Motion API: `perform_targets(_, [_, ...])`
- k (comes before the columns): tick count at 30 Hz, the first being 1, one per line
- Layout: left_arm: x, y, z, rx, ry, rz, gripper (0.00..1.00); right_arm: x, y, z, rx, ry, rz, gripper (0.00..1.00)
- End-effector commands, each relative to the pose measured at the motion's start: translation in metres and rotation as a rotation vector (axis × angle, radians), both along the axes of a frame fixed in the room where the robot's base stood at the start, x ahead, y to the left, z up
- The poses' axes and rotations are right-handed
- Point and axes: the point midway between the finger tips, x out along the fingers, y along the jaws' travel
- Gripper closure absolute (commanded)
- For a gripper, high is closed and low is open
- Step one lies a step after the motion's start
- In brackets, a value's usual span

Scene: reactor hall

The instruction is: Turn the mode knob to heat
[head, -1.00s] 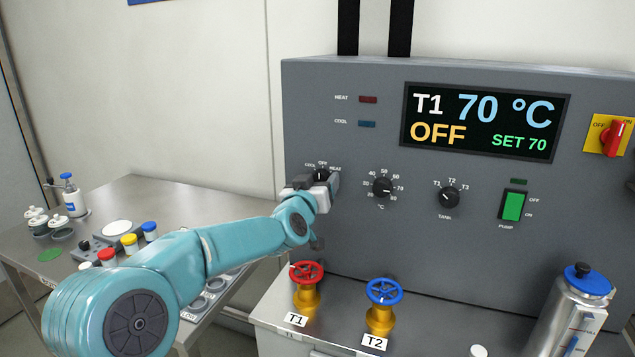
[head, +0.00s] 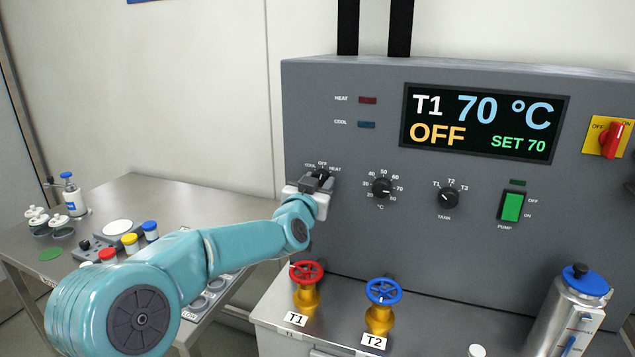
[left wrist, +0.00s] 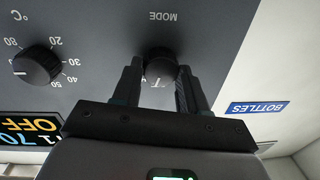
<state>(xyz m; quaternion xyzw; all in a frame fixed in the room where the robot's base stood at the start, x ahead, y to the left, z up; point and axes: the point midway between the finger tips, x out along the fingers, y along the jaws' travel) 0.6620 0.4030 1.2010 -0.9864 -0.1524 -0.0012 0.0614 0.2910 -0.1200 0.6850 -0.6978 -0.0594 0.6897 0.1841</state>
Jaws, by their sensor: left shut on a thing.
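The mode knob (head: 321,174) is a small black knob on the left part of the grey panel, with COOL, OFF and HEAT labels around it. My left gripper (head: 315,182) is at it. In the left wrist view, the fingers (left wrist: 158,85) stand on both sides of the mode knob (left wrist: 160,67), shut on it. The knob's pointer is too covered to read. The display (head: 485,122) reads T1, 70 °C, OFF and SET 70. The heat lamp (head: 368,100) and the cool lamp (head: 367,125) look dark. My right gripper is not in view.
The temperature knob (head: 382,188) and tank knob (head: 449,198) are to the right of my gripper. Below are a red valve wheel (head: 307,272) and a blue one (head: 384,291). A green pump switch (head: 512,206) is farther right. A side table (head: 140,190) holds bottles and jars.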

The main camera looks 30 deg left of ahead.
Motion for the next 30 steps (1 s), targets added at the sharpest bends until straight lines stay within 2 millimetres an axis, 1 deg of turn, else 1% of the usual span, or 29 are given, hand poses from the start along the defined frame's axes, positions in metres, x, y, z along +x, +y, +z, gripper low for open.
perform_targets(1, [-0.0003, 0.0003, 0.0026, 0.041, 0.006, 0.001, 0.88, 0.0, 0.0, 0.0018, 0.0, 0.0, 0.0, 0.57])
perform_targets(6, [-0.0002, 0.0002, 0.002, 0.191, 0.04, 0.002, 0.88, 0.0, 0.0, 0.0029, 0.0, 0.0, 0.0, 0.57])
perform_targets(15, [-0.0002, 0.0001, 0.0014, 0.407, 0.092, 0.003, 0.88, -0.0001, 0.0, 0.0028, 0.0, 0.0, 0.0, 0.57])
perform_targets(22, [-0.0001, -0.0001, 0.0012, 0.508, 0.116, 0.003, 0.88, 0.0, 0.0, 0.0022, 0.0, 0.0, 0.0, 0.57])
perform_targets(30, [-0.0001, -0.0003, 0.0014, 0.554, 0.126, 0.002, 0.88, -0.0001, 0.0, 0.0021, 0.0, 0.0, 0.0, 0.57])
